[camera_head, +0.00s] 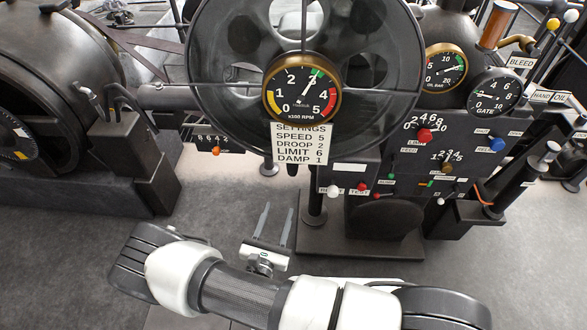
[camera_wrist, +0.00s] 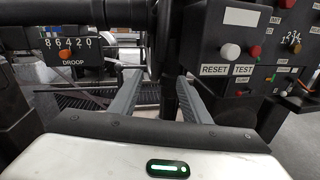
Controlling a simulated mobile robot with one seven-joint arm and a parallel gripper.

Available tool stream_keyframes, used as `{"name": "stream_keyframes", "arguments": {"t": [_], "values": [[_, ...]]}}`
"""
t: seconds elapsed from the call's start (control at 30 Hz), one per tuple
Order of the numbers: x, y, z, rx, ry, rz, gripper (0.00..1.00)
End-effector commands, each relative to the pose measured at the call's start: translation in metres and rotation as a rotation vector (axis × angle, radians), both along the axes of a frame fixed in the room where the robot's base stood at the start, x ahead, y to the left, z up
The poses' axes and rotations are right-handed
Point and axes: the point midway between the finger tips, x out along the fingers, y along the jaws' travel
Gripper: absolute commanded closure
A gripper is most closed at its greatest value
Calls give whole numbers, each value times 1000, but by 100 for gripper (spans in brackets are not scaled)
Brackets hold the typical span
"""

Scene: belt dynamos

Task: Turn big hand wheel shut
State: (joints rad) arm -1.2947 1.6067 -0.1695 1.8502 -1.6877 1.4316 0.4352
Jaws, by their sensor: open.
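The big hand wheel (camera_head: 408,70) is a large dark spoked wheel at the top middle of the head view. A round RPM gauge (camera_head: 301,88) covers its middle, and its top is cut off by the picture edge. My gripper (camera_head: 277,210) is below the wheel in the picture, fingers pointing up and apart, with nothing visibly held. In the wrist view the two fingers of my gripper (camera_wrist: 166,76) reach forward, and a dark upright post shows between them. I cannot tell whether it lies within their reach. The wheel is not clearly recognisable in the wrist view.
A settings card (camera_head: 301,144) hangs under the gauge. A black control panel (camera_head: 380,176) with knobs and switches stands at right. The DROOP scale (camera_wrist: 70,45) is at left in the wrist view. A large dark machine (camera_head: 60,90) fills the left.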

Motion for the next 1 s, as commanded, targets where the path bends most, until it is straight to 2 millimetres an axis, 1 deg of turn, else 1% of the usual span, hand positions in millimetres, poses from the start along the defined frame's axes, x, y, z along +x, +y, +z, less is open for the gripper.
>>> {"name": "stream_keyframes", "arguments": {"t": [0.17, 0.7, 0.8, 0.9, 1.0], "values": [[20, -4, -1, -1, -1, 3, 57], [132, -28, -1, -1, -1, -1, 57], [148, -31, -1, 0, -1, 0, 57], [159, -33, -1, 0, 0, 0, 57], [165, -34, -1, -2, 0, 1, 57]]}}
